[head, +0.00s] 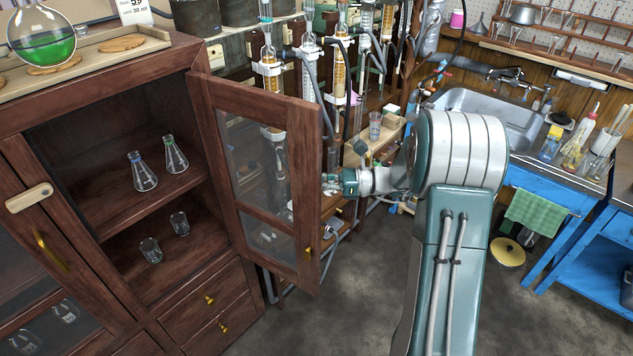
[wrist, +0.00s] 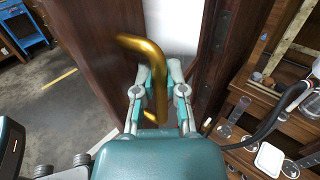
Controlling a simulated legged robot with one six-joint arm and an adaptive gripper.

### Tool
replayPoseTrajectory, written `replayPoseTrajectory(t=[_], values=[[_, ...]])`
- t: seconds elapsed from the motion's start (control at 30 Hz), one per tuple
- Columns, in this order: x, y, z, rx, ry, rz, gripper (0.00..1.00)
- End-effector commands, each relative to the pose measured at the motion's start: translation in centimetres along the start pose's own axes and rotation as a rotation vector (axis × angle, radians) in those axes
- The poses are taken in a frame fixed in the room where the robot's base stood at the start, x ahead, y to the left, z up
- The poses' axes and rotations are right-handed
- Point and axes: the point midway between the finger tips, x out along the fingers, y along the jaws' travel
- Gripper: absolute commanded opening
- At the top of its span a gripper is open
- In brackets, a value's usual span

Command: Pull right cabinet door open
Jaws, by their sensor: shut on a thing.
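The right cabinet door (head: 307,175), dark wood with a glass pane, stands swung open from the cabinet (head: 150,330) in the head view. In the wrist view its brown wood (wrist: 88,45) is close in front of me. A curved brass handle (wrist: 152,50) passes between the two fingers of my gripper (wrist: 159,78), which is shut on it. In the head view my wrist is just right of the door's free edge, and the fingers are hidden behind the door. A small brass piece (head: 308,253) shows low on that edge.
Two flasks (head: 144,172) and two beakers (head: 150,250) stand inside the open cabinet. Glass columns and hoses (head: 338,70) stand behind the door. A bench with a sink (head: 490,105) is at the right. The grey floor (head: 340,300) before the door is clear.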

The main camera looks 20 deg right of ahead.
Motion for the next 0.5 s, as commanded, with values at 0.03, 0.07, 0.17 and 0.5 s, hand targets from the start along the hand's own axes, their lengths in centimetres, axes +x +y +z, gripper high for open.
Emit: replayPoseTrajectory(t=[0.03, 0.07, 0.17, 0.5], values=[[-0.08, -0.03, -0.01, 0.0, 0.001, -0.001, 0.0], [-0.09, -0.04, -0.01, 0.0, 0.001, -0.001, 0.0], [-0.08, -0.06, -0.01, 0.0, 0.001, -0.001, 0.0], [-0.02, -0.09, -0.02, 0.0, 0.001, 0.0, 0.51]])
